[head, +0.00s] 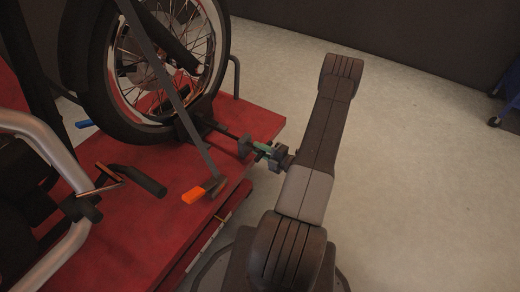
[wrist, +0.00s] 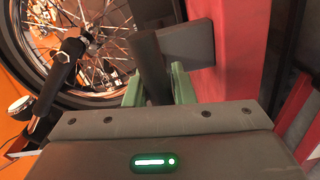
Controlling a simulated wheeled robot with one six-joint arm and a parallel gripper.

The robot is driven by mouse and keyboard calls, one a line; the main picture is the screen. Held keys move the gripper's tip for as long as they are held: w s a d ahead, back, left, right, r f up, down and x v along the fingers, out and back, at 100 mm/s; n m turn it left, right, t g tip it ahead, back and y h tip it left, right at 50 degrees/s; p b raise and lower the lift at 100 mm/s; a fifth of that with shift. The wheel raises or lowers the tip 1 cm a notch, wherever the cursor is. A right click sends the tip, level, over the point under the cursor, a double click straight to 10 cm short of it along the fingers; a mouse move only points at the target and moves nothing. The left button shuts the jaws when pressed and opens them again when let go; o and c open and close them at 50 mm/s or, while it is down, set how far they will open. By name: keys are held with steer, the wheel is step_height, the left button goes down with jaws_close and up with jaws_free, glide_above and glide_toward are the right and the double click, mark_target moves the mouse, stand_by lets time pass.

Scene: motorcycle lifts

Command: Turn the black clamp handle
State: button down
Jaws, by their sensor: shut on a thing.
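The black clamp handle (wrist: 148,60) shows in the wrist view as a dark bar running down between the two green fingers of my gripper (wrist: 158,86). The fingers are shut on it, one on each side. A dark flat block (wrist: 187,44) lies beside the bar, to its right. In the head view my gripper (head: 263,151) is at the right edge of the red lift, and the dark end of the clamp (head: 244,147) shows just left of the green fingers. The lower part of the handle is hidden behind my gripper body.
A spoked motorcycle wheel (head: 105,110) stands on the red lift platform (head: 225,188).

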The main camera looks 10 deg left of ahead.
stand_by(0.3)
steer(key=c, duration=1.2)
jaws_free()
steer(key=shift+c, duration=0.2)
steer(key=shift+d, duration=0.15)
steer(key=p+v, duration=0.2)
steer(key=v, duration=1.1)
steer(key=shift+d, duration=0.3)
steer(key=shift+s+a, duration=0.1)
steer(key=b+x, duration=0.2)
steer(key=x, duration=1.1)
steer(key=shift+a, duration=0.35)
